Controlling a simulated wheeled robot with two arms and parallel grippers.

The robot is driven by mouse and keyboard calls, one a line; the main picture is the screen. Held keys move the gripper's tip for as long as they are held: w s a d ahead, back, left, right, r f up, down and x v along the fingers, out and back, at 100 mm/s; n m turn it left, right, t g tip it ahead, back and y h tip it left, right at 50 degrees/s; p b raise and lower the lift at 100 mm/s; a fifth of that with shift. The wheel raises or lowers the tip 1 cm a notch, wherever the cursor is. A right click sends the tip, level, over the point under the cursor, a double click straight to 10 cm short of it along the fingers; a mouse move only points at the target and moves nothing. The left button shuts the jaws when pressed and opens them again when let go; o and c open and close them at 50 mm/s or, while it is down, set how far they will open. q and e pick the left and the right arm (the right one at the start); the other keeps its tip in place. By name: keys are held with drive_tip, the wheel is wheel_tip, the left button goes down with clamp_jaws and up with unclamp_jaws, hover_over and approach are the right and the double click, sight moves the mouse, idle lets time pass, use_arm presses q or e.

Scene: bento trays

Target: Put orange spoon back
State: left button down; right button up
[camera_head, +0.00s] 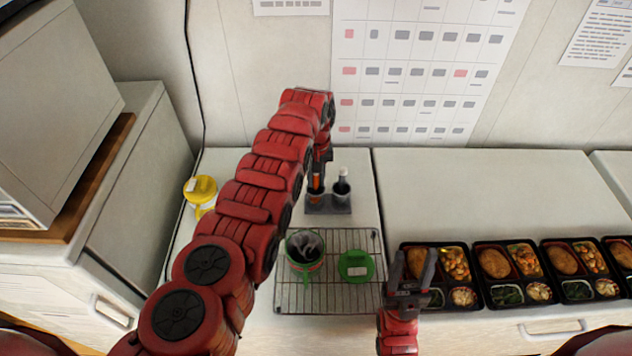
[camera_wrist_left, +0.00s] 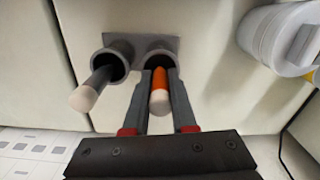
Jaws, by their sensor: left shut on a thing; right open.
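The orange spoon (camera_wrist_left: 160,86) has an orange band and a pale end. Its handle stands in one cup (camera_wrist_left: 158,58) of the dark grey two-cup holder; its lower end is hidden. In the head view the orange spoon (camera_head: 316,181) shows at the left cup of the holder (camera_head: 328,209). My left gripper (camera_wrist_left: 160,88) is shut on the spoon's handle, just above that cup. My right gripper (camera_head: 413,265) is open and empty, near the rack's right edge and the nearest bento tray.
A grey-handled utensil (camera_head: 342,182) stands in the other cup. A wire rack (camera_head: 328,238) holds a green-rimmed pot (camera_head: 306,265) and a green lid (camera_head: 355,266). A yellow-lidded container (camera_head: 200,189) is at left. Several bento trays (camera_head: 470,305) line the right counter; its back is clear.

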use_arm(q)
drive_tip(key=c, duration=0.7)
unclamp_jaws()
wheel_tip(320, 180, up, 7)
drive_tip(key=p, duration=0.4)
drive_tip(key=shift+r+p, duration=0.15)
drive_tip(key=shift+p, duration=0.25)
wheel_tip(320, 180, up, 4)
drive_tip(key=shift+f+b, duration=0.1)
drive_tip(key=shift+b, duration=0.2)
drive_tip(key=shift+r, duration=0.6)
drive_tip(key=shift+s+f, duration=0.1)
